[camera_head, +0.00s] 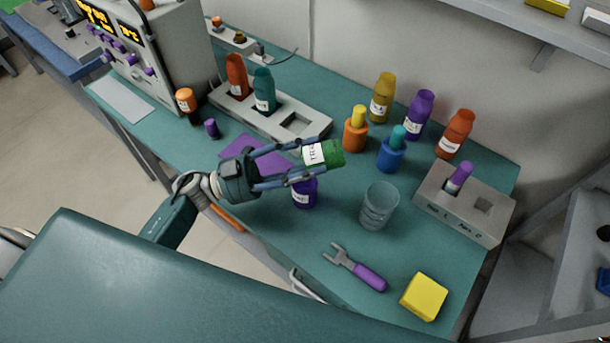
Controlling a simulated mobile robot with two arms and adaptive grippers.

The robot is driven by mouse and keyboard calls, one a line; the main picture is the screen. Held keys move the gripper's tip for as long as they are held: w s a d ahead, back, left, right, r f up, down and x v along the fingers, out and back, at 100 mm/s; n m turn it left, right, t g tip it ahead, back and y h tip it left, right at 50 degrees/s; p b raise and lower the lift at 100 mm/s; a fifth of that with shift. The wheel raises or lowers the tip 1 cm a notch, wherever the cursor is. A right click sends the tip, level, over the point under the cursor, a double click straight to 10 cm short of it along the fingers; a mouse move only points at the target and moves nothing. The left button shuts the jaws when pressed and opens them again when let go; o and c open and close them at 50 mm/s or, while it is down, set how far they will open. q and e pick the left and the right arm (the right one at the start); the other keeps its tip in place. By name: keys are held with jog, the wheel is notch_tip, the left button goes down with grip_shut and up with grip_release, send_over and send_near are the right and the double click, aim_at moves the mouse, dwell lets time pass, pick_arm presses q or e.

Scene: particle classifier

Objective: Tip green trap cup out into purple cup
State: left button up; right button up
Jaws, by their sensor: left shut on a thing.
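The green trap cup (333,153) is held sideways, with a white label on it, in the jaws of my left gripper (309,168), which is shut on it. The purple cup (304,194) stands on the teal bench just below the gripper and the green cup. The gripper's fingers hide its upper part, so I cannot see its mouth or contents. I cannot tell whether the green cup's mouth is directly over it. My right gripper is not in view.
A clear beaker (379,205) stands right of the purple cup. Several coloured bottles and cups stand behind. A purple-handled tool (369,276) and a yellow block (424,297) lie at the front. A grey rack (464,205) stands at right, a machine (170,45) at left.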

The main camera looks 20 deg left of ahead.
aim_at(325, 162)
pick_arm(q)
jog(key=shift+w+d+f+g+y+p, duration=0.4)
jog(key=shift+y+p, duration=0.85)
jog(key=shift+p, duration=1.95)
jog(key=shift+w+d+f+g+y+p, duration=0.15)
jog(key=shift+d+g+y+p, duration=0.6)
jog(key=shift+p, duration=2.4)
jog(key=shift+w+d+f+g+y+p, duration=0.1)
jog(key=shift+f+g+y+p, duration=0.3)
jog(key=shift+y+p, duration=2.05)
jog(key=shift+f+g+h+p, duration=0.1)
jog(key=shift+g+h+p, duration=0.15)
jog(key=shift+h+p, duration=0.35)
jog(key=shift+w+d+r+g+y, duration=0.1)
jog(key=shift+d+r+g+y, duration=0.1)
jog(key=shift+r+g+y, duration=0.45)
jog(key=y, duration=0.2)
jog(key=d+f+y, duration=0.1)
jog(key=shift+w+g, duration=0.25)
jog(key=shift+g, duration=0.1)
jog(key=w+d+r+g+y, duration=0.2)
jog(key=d+g+y, duration=0.1)
jog(key=d+y, duration=0.2)
jog(key=shift+w+d+y, duration=0.35)
jog(key=shift+y, duration=0.65)
jog(key=shift+s+a, duration=0.1)
